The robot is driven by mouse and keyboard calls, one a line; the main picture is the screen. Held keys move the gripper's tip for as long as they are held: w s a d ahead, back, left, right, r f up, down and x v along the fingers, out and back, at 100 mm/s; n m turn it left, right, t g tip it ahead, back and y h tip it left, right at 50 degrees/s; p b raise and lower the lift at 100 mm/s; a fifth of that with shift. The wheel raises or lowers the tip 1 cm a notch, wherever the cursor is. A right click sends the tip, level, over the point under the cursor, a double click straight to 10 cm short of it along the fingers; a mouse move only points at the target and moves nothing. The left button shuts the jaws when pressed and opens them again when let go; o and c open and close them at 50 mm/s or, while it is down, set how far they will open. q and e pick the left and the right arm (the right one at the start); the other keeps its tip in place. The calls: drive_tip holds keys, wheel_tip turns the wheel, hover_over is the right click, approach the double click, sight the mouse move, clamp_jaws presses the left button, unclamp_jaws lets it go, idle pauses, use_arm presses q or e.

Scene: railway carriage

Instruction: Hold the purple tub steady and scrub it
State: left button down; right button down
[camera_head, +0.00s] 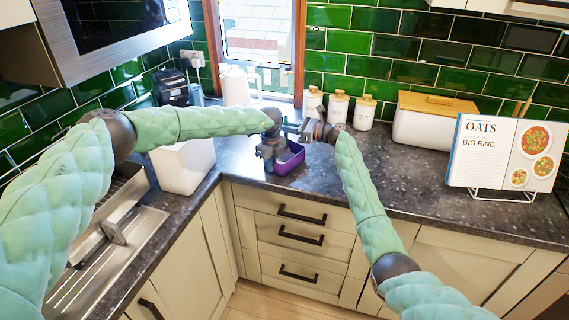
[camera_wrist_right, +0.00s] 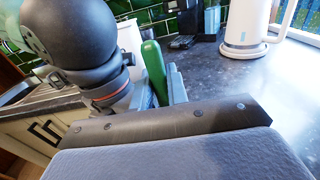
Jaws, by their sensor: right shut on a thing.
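The purple tub (camera_head: 290,158) sits on the dark worktop near the inner corner. My left gripper (camera_head: 272,160) points down at the tub's left side, overlapping its edge; whether its jaws are shut on the wall is too small to tell. My right gripper (camera_head: 308,130) is just above and right of the tub. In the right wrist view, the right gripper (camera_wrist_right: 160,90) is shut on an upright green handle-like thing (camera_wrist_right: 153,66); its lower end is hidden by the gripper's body. The tub does not show in that view.
A white bin (camera_head: 182,168) stands left of the tub beside the sink (camera_head: 110,245). A white kettle (camera_head: 236,86) and white canisters (camera_head: 338,107) stand behind. A bread bin (camera_head: 425,125) and a cookbook on a stand (camera_head: 505,155) are right. The worktop between tub and cookbook is mostly clear.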

drive_tip(key=shift+w, duration=0.5)
drive_tip(key=shift+s+a, duration=0.2)
drive_tip(key=shift+s, duration=1.8)
idle(0.9)
drive_tip(key=shift+w+d+f, duration=0.2)
drive_tip(key=shift+w, duration=0.75)
drive_tip(key=shift+w+d+f, duration=0.15)
drive_tip(key=shift+w, duration=0.8)
drive_tip(key=shift+s+a, duration=0.1)
